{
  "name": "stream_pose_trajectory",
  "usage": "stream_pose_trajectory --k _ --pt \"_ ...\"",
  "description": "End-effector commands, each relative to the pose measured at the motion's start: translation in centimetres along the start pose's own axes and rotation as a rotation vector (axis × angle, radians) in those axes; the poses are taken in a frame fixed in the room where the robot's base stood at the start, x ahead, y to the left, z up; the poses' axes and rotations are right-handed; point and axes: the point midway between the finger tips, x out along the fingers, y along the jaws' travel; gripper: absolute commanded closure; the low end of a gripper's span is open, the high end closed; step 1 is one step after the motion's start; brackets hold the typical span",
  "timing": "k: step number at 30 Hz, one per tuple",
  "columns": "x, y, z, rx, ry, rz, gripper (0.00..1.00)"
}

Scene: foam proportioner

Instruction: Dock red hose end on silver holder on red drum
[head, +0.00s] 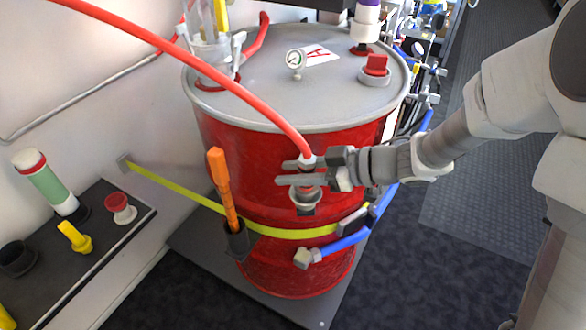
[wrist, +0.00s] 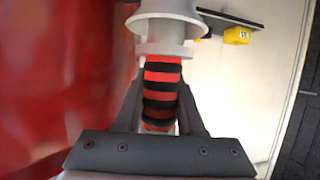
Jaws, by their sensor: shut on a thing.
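The red drum (head: 290,150) stands upright in the middle of the head view. The red hose (head: 180,60) arcs down from the upper left to my gripper (head: 292,172) at the drum's front. The silver holder (head: 305,196) shows just below the jaws. In the wrist view, my gripper (wrist: 160,88) is shut on the hose end (wrist: 158,98), which has red and black bands. A pale silver flanged part (wrist: 166,28) lies directly beyond it, in line with it. The jaws partly hide the joint, and I cannot tell whether the hose end is seated in the holder.
A yellow strap (head: 280,232) crosses the drum, with an orange-handled tool (head: 222,180) at its left. A blue hose (head: 345,241) with a metal end hangs at lower right. A dark shelf (head: 125,205) with several fittings is at left. The floor at right is clear.

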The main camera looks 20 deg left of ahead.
Motion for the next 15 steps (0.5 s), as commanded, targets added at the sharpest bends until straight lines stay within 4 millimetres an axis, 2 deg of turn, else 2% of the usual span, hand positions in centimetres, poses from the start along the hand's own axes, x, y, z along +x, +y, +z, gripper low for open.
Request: stream_pose_trajectory --k 15 --pt "0.19 0.02 0.44 0.0 0.001 0.0 1.0"
